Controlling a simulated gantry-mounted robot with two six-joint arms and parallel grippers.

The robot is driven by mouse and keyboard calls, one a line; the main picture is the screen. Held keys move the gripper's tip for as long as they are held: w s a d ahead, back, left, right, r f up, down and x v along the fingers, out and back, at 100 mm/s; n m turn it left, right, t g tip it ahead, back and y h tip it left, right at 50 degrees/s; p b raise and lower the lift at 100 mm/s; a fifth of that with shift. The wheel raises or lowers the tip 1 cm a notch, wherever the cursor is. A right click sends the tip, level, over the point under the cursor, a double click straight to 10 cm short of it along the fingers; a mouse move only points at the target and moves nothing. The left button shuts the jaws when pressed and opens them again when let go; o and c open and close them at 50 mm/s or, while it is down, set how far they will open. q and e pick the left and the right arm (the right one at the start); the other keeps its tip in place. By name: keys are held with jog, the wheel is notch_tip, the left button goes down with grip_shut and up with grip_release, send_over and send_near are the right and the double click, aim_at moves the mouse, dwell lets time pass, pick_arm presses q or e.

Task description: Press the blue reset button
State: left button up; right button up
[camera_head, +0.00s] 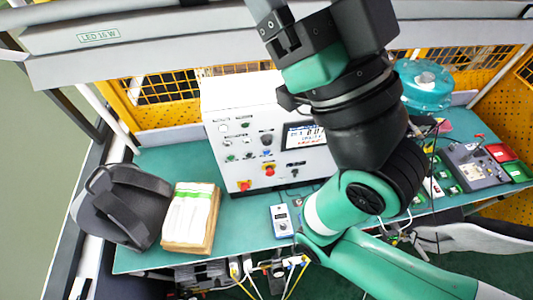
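A white control box (240,105) stands at the back of the green bench. Its sloped front carries a small blue button (267,153) among other buttons, below a black knob (266,139). Nothing touches the blue button. An arm of mine comes in from the lower right and rises in front of the bench, covering the right part of the box. Its dark wrist end, with the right gripper's body (285,35), is at the top edge, above the box and away from the button. Its fingertips cannot be made out. My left gripper is out of view.
Red knobs (269,170) and a display (300,136) are on the box. A small white device (281,221) lies in front. A dark bag (122,203) and a stack of papers (191,216) are at left. A grey control unit (474,168) is at right. A lamp bar (150,38) hangs overhead.

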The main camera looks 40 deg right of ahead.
grip_shut()
dwell(1.5)
